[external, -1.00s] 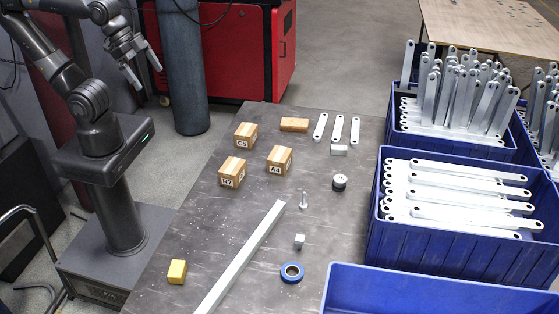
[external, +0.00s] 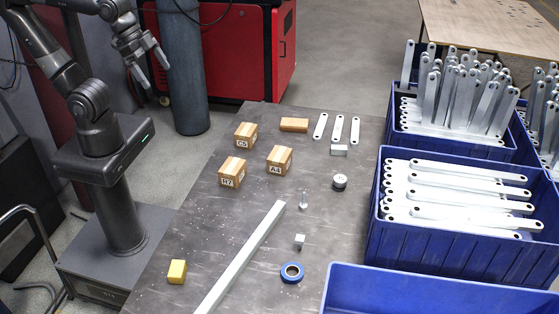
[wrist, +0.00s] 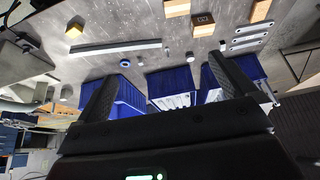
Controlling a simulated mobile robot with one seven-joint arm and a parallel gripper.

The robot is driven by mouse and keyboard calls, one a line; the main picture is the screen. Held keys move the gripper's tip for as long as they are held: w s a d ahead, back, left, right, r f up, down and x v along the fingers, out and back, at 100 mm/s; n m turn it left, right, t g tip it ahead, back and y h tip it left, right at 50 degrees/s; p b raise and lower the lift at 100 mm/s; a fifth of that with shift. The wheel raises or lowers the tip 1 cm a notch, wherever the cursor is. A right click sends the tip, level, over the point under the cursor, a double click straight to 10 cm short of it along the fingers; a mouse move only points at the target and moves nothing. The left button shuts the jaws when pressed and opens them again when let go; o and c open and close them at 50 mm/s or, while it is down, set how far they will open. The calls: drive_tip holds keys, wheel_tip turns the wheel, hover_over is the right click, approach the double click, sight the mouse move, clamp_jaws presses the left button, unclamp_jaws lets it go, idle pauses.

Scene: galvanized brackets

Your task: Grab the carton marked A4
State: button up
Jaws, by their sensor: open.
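The carton marked A4 (external: 279,160) is a small brown box with a pale tape strip, upright on the dark grey table. It stands right of the carton marked R7 (external: 232,172) and below and right of another labelled carton (external: 245,135). My gripper (external: 152,77) is open and empty, raised in the air left of the table and well away from the cartons. In the wrist view its two dark fingers (wrist: 165,86) are spread apart.
Beyond the cartons lie a brown block (external: 294,125) and flat metal brackets (external: 338,129). A long metal bar (external: 242,257), blue tape roll (external: 292,272) and yellow block (external: 177,272) lie nearer. Blue crates (external: 465,240) line the right side. A grey cylinder (external: 184,70) stands behind.

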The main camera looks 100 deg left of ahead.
drive_tip(key=w+a+f+g, duration=0.1)
drive_tip(key=w+a, duration=0.2)
drive_tip(key=w, duration=0.9)
drive_tip(key=m+g, duration=0.1)
drive_tip(key=g, duration=0.3)
hover_over(281, 154)
drive_tip(key=f, duration=2.6)
drive_tip(key=shift+w+d+f, duration=0.2)
drive_tip(key=shift+w+d, duration=0.15)
drive_tip(key=shift+a+f, duration=0.1)
drive_tip(key=shift+f, duration=0.55)
wheel_tip(281, 154, down, 5)
drive_tip(key=shift+r, duration=0.2)
drive_tip(key=f, duration=0.5)
drive_tip(key=shift+s+a+f, duration=0.25)
drive_tip(key=shift+s+f, duration=0.05)
drive_tip(key=shift+c, duration=0.3)
